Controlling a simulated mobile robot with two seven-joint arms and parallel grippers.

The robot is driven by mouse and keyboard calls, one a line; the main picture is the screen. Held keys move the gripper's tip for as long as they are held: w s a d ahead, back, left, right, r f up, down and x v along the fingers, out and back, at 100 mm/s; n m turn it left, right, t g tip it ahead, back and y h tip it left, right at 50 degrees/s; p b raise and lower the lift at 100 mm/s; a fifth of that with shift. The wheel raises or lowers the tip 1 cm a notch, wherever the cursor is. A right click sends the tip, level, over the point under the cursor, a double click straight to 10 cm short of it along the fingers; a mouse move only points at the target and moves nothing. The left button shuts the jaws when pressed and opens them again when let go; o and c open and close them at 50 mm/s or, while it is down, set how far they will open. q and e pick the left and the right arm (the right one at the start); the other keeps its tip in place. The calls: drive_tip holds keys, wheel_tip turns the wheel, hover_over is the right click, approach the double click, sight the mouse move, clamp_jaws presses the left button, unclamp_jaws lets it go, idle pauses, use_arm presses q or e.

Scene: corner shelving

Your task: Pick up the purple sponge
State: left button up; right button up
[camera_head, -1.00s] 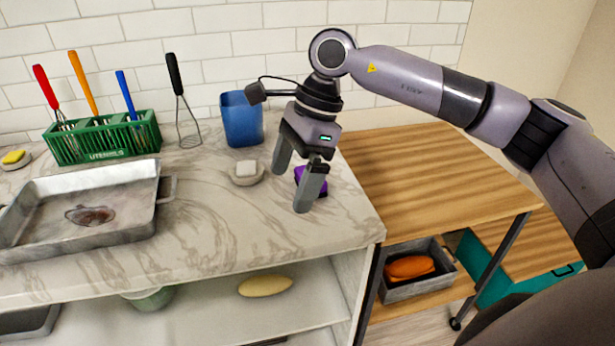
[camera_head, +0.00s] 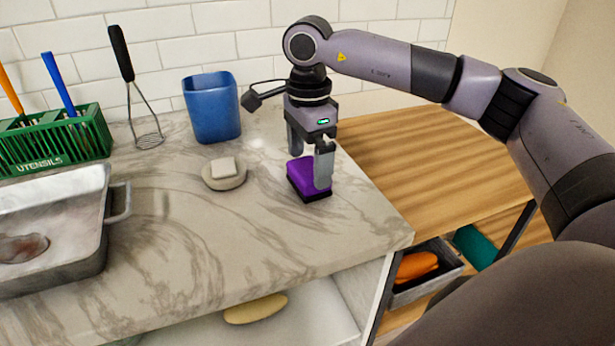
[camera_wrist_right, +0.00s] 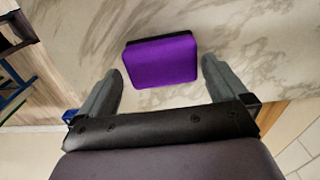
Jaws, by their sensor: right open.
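The purple sponge (camera_head: 307,178), with a dark underside, lies on the marble counter near its right end. My right gripper (camera_head: 308,172) is over it, pointing down, with its fingers open. In the head view one finger hides part of the sponge. In the right wrist view the sponge (camera_wrist_right: 161,61) lies ahead of and between the two spread fingertips (camera_wrist_right: 163,72), with a gap on each side. My left gripper is not in view.
A soap dish (camera_head: 224,176) with a pale bar sits left of the sponge, and a blue cup (camera_head: 212,108) stands behind it. The counter's front is clear.

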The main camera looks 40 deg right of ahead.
sight(309, 168)
wheel_tip(309, 168, down, 3)
drive_tip(key=shift+d+f, duration=0.1)
drive_tip(key=shift+f, duration=0.1)
drive_tip(key=shift+w, duration=0.1)
drive_tip(key=c, duration=0.7)
drive_tip(key=shift+o, duration=0.2)
drive_tip(key=shift+r, duration=0.1)
wheel_tip(309, 168, up, 20)
drive_tip(key=p, duration=0.2)
drive_tip(key=shift+o, duration=0.5)
